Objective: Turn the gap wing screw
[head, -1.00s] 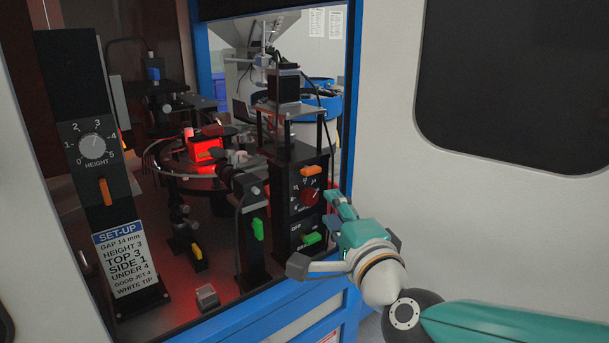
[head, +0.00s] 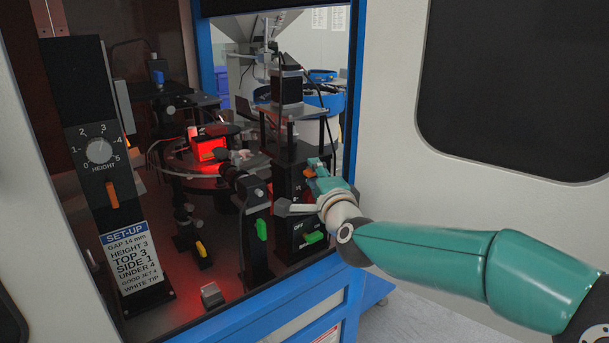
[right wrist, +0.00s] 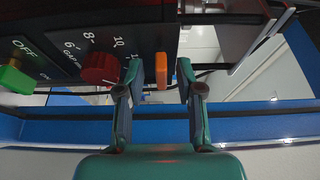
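The orange wing screw (right wrist: 161,70) stands on the black gap panel, beside the red gap knob (right wrist: 100,68) with its printed numbers. My right gripper (right wrist: 160,76) is open, with one finger on each side of the orange wing screw. A gap shows between each finger and the wing, so it is not gripped. In the head view the right gripper (head: 317,175) is at the panel and hides the red knob. Only a bit of the orange wing screw (head: 308,173) shows there. My left gripper is not in view.
A green switch (head: 315,237) sits low on the same panel. A post with a green lever (head: 262,229) stands left of it. The height post with its dial (head: 99,150) and set-up card (head: 132,262) is further left. The blue door frame (head: 349,120) is close to my right arm.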

